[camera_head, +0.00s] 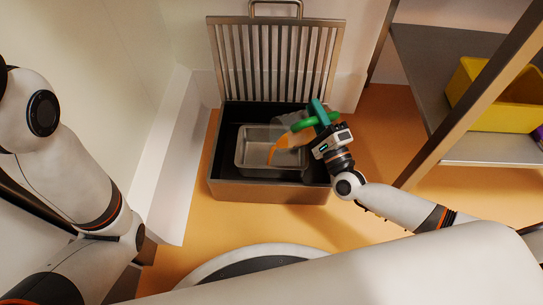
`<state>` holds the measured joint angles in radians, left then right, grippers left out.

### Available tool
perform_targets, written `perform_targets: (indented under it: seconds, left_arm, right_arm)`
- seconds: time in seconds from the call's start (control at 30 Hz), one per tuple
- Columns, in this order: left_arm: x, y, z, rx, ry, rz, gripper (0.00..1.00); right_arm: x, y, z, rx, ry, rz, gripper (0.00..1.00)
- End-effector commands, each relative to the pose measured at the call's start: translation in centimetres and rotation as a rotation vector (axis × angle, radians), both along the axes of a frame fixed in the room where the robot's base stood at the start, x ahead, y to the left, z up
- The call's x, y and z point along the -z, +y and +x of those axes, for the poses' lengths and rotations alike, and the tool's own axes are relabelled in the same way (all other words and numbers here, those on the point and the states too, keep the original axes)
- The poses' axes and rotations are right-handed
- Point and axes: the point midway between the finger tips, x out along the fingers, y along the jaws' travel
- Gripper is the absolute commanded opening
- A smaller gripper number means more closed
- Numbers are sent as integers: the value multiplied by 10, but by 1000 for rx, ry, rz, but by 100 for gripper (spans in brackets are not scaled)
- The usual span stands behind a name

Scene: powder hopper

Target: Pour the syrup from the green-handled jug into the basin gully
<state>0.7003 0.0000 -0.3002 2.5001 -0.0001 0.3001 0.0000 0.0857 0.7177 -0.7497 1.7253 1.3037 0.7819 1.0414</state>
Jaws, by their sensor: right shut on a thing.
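The jug (291,139) is see-through with a green handle (310,123) and holds orange syrup. My right gripper (321,120) is shut on the green handle and holds the jug tilted to the left above the basin. An orange stream (271,154) runs from the jug's lip down toward the metal pan (244,151) set inside the dark open box (228,113). Part of the pan's right side is hidden by the jug and gripper. My left arm stands at the left edge, and its gripper is out of view.
A slatted metal grate (275,55) with a handle stands upright behind the box. A metal shelf (420,75) at the right holds a yellow bin (500,103). A pale wall and ledge (180,160) bound the left side. Orange floor is clear right of the box.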

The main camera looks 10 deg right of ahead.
Motion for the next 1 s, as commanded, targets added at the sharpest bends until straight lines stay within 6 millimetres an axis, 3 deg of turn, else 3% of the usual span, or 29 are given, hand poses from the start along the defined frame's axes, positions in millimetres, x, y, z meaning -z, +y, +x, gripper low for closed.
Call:
perform_targets:
  seconds: [1.0]
  left_arm:
    - [-3, 0, 0, 0, 0, 0, 36]
  right_arm:
    - [0, 6, -1, 1, -14, -39, 0]
